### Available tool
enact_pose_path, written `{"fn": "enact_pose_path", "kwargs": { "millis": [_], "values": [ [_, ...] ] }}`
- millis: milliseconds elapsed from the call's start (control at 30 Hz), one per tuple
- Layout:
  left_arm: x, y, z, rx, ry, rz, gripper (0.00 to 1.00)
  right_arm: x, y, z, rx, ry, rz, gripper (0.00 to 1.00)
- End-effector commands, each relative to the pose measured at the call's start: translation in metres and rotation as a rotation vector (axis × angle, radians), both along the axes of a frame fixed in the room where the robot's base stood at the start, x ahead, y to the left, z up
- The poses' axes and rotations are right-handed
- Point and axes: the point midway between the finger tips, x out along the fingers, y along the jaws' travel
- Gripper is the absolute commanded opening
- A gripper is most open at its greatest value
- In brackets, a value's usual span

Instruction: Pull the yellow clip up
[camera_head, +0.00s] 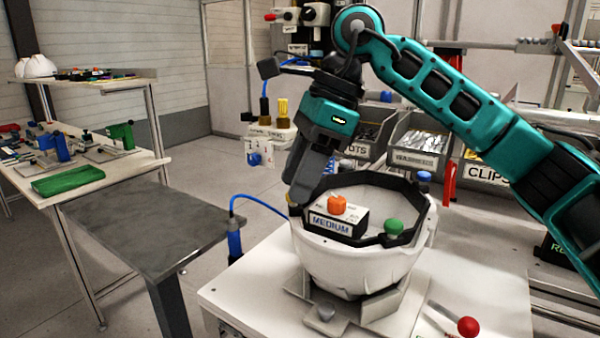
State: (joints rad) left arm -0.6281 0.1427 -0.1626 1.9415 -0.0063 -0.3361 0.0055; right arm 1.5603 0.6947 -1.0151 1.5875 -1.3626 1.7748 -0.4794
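A white helmet shell (350,265) sits upside down in a holder on the white table. My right gripper (296,198) points down at the shell's left rim. A small patch of yellow (290,197), probably the yellow clip, shows at its fingertips, mostly hidden behind them. I cannot tell whether the fingers are closed on it. My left gripper is not in view.
A box marked MEDIUM (338,220) with an orange knob appears within the shell's rim, near a green knob (394,226). A blue tool (235,240) with a hose stands left of the shell. Labelled bins (415,155) stand behind. A red-knobbed lever (467,326) is front right.

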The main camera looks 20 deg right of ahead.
Motion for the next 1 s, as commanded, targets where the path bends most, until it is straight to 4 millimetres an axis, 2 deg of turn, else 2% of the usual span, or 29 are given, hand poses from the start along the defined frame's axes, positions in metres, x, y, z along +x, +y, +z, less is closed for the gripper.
{"fn": "enact_pose_path", "kwargs": {
  "millis": [200, 333, 700, 833, 1000],
  "values": [
    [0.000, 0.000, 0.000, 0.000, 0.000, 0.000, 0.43, 0.000, 0.000, 0.000, -0.001, 0.001, -0.001, 0.47],
    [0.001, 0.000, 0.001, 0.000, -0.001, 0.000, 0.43, 0.000, -0.004, 0.011, 0.000, -0.001, -0.002, 0.47],
    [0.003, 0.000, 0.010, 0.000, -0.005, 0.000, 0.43, -0.004, -0.033, 0.084, 0.002, -0.002, -0.001, 0.47],
    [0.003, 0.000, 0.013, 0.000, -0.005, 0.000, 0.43, -0.005, -0.042, 0.104, 0.000, -0.001, -0.002, 0.47],
    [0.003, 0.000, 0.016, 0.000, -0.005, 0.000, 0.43, -0.006, -0.048, 0.117, 0.000, 0.000, 0.000, 0.47]
  ]
}}
